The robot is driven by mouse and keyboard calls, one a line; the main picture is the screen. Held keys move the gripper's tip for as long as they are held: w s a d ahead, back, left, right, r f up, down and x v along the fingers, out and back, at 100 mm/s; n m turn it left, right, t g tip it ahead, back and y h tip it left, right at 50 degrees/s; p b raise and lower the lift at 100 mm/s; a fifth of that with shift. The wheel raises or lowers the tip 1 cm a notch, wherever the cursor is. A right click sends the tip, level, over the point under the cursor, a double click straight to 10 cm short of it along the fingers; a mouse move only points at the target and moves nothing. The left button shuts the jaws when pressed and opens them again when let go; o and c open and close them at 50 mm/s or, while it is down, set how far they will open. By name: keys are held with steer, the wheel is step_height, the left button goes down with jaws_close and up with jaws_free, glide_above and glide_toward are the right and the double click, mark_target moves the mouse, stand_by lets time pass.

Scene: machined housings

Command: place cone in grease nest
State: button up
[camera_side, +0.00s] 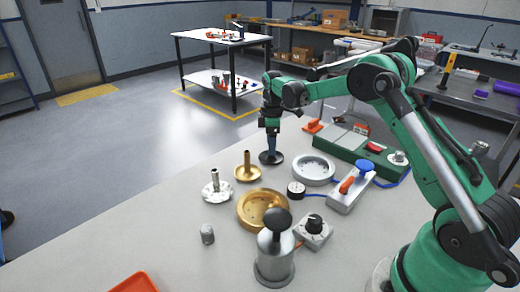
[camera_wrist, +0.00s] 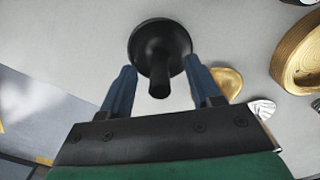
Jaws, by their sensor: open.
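A black part with a round disc base and an upright stem (camera_side: 271,158) stands on the table below my gripper (camera_side: 271,146). In the wrist view the black part (camera_wrist: 151,40) shows its disc and stem between my open blue fingers (camera_wrist: 160,72), with gaps on both sides. A similar brass part (camera_side: 247,171) and a silver one with a scalloped base (camera_side: 215,190) stand to the left. A brass ring dish (camera_side: 246,221) and a silver ring dish (camera_side: 313,169) lie nearby. I cannot tell which part is called the cone or which dish is the grease nest.
A metal canister with a black knob (camera_side: 274,262) and a box with a black dial (camera_side: 314,232) stand in front. A small grey cylinder (camera_side: 207,234) and an orange tray (camera_side: 136,284) are front left. A grey unit with a blue knob (camera_side: 350,190) is right.

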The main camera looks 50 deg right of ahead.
steer(key=shift+f, duration=0.75)
steer(key=shift+c, duration=0.2)
jaws_close()
